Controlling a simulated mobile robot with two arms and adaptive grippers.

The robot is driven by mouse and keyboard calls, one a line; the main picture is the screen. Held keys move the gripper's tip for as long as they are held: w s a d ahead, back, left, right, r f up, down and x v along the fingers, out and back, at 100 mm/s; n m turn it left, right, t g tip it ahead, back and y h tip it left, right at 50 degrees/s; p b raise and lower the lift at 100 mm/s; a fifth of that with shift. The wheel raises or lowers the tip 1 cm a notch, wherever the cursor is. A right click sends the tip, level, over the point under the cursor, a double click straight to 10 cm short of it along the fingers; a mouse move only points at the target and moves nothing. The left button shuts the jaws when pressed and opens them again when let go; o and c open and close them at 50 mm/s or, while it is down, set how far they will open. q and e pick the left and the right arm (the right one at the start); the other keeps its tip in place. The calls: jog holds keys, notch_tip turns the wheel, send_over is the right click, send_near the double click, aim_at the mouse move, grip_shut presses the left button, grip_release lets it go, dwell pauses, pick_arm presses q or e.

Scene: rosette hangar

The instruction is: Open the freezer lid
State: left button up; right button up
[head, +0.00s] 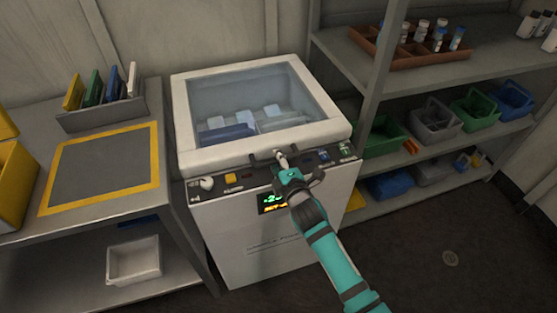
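The freezer (235,240) is a white chest with a dark control strip along its front top edge. Its lid (196,163) has a thick white frame around a glass pane and lies down on the body. Pale and blue items show through the glass. A dark handle (256,158) sits at the lid's front edge. My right gripper (282,158) is at this handle, with the teal arm coming in from the lower right. Its fingertips overlap the handle; whether they are closed on it is too small to tell. My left gripper is not in view.
A grey bench (125,202) with a yellow-edged mat (153,168) and a rack of coloured panels (108,113) stands close on the left. Shelves (440,76) with bins and a vial tray (388,62) stand close on the right. Dark floor (420,285) is open at the lower right.

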grip_shut()
jog(key=shift+w+f, duration=0.1)
jog(key=shift+f, duration=0.05)
